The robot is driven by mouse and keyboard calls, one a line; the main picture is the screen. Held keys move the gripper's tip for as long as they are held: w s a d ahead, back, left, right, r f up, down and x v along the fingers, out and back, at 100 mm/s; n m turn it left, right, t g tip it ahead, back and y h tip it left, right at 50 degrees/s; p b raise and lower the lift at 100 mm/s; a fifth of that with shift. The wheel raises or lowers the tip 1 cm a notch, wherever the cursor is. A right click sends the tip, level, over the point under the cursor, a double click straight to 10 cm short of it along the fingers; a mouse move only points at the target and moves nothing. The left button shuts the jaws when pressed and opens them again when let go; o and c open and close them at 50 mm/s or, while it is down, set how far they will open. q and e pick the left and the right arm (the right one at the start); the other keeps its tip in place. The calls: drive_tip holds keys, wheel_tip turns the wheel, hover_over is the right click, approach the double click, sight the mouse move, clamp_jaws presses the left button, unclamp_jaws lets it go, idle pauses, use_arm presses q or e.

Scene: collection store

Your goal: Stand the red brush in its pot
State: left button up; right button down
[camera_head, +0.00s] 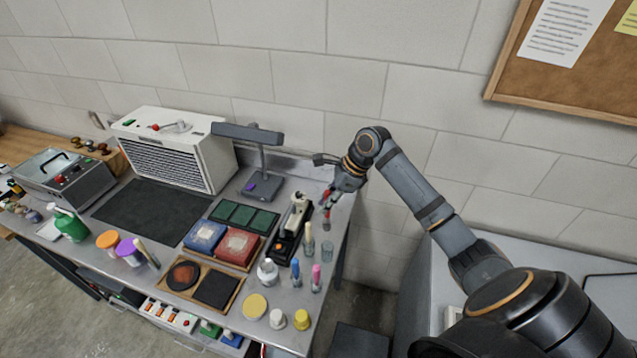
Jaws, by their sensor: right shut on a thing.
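The red brush (327,212) hangs roughly upright from my right gripper (331,197), at the back right of the steel bench. The gripper is shut on its upper part. Below the brush stands a small clear pot (327,251) that looks empty. The brush's lower end appears above this pot in the picture; how far apart they are I cannot tell. Other small pots close by hold a beige brush (309,237), a blue brush (295,268) and a pink brush (316,274). My left gripper is out of view.
A black device with a white lever (291,225) stands just left of the pots. A grey lamp (260,165) is behind it. A white bottle (267,271) and several small lidded jars stand in front. The bench's right edge is close to the pots.

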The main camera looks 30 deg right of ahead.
sight(328, 225)
drive_tip(key=shift+s, duration=0.25)
drive_tip(key=f, duration=0.1)
drive_tip(key=s+f, duration=0.1)
drive_tip(key=shift+f, duration=0.35)
wheel_tip(328, 225, down, 2)
drive_tip(key=shift+w+f, duration=0.1)
drive_tip(key=shift+f, duration=0.45)
wheel_tip(328, 225, down, 2)
drive_tip(key=shift+f, duration=0.15)
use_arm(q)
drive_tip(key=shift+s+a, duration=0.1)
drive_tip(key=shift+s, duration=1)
use_arm(e)
drive_tip(key=shift+f, duration=1.8)
drive_tip(key=c, duration=1.2)
unclamp_jaws()
